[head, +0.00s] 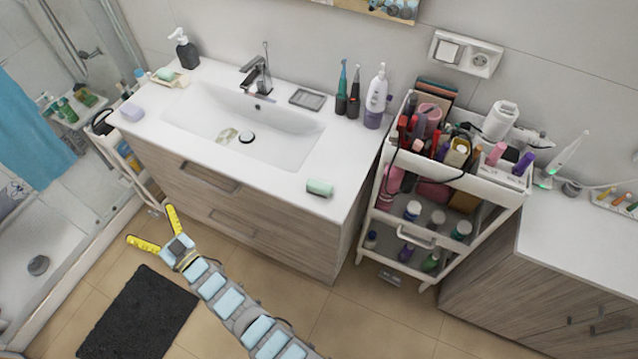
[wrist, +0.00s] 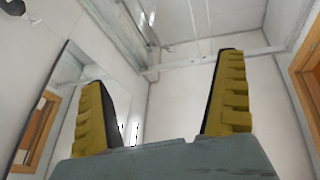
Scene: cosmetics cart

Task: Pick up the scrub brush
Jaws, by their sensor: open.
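A small mint-green block with a pale underside (head: 320,188) lies near the front right edge of the white sink counter. It looks like the scrub brush, though bristles are too small to make out. My gripper (head: 149,222) has yellow fingers spread apart, with nothing between them. It is in front of the vanity's left part, well to the left of the brush and apart from it. In the wrist view my gripper (wrist: 163,75) is also open and empty. That view shows walls and ceiling, not the brush.
The sink basin (head: 246,128) lies left of the brush, with the faucet (head: 256,72) behind. Bottles (head: 376,97) stand at the counter's back right. A crowded white cart (head: 482,187) stands to the right. A dark mat (head: 138,312) lies on the floor.

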